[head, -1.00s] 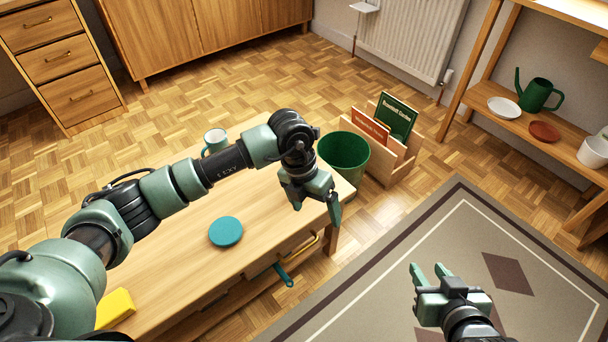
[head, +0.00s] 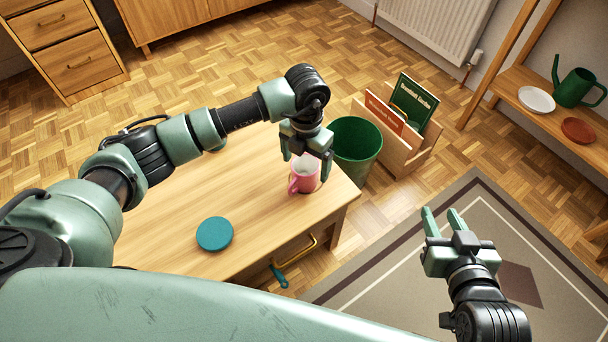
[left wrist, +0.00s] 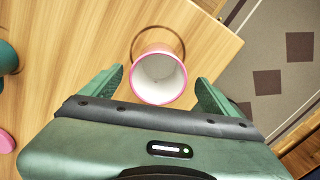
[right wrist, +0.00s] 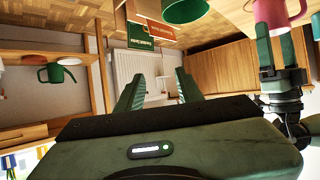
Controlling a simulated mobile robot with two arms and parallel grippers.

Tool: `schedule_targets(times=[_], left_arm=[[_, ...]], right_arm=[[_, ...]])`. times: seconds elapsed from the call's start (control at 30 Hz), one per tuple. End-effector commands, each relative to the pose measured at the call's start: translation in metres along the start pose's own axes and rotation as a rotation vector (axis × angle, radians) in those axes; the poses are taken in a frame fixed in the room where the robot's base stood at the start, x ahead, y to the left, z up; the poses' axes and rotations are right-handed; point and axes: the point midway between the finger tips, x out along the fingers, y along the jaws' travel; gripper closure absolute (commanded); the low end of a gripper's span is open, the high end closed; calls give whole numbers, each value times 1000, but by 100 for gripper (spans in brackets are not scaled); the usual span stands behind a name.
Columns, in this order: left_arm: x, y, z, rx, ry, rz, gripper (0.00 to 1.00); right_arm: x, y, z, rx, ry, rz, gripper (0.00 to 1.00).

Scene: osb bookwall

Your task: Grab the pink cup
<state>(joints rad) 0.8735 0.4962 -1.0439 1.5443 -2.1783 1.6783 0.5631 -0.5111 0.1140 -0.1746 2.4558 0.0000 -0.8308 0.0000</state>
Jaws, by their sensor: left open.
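The pink cup (head: 303,178) stands upright near the right end of the wooden table (head: 170,215). In the left wrist view its white inside and pink rim (left wrist: 158,78) face my camera. My left gripper (head: 306,164) is open above the cup, its fingers on either side of it in the picture. In the left wrist view the fingers (left wrist: 158,92) show gaps to the cup on both sides. The cup also shows at the top of the right wrist view (right wrist: 276,12). My right gripper (head: 443,213) is open and empty over the rug, right of the table.
A teal disc (head: 215,234) lies on the table left of the cup. A green bin (head: 356,150) stands just beyond the table's right end. The rug (head: 400,275) lies right of the table.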

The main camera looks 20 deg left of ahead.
Motion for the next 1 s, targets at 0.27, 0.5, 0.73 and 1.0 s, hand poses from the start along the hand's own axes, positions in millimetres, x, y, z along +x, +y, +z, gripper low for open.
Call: schedule_targets(times=[0.27, 0.5, 0.73, 1.0], left_arm=[[29, 2, -6, -1, 1, -1, 11], [50, 2, -6, 0, 0, -1, 11], [51, 2, -6, 0, -1, -1, 11], [51, 2, -6, 0, -1, -1, 64]], right_arm=[[4, -6, -42, 0, 219, -13, 64], [-3, -10, -78, 2, 395, -23, 64], [-5, -11, -83, 3, 421, -25, 64], [-5, -11, -83, 2, 419, -25, 64]])
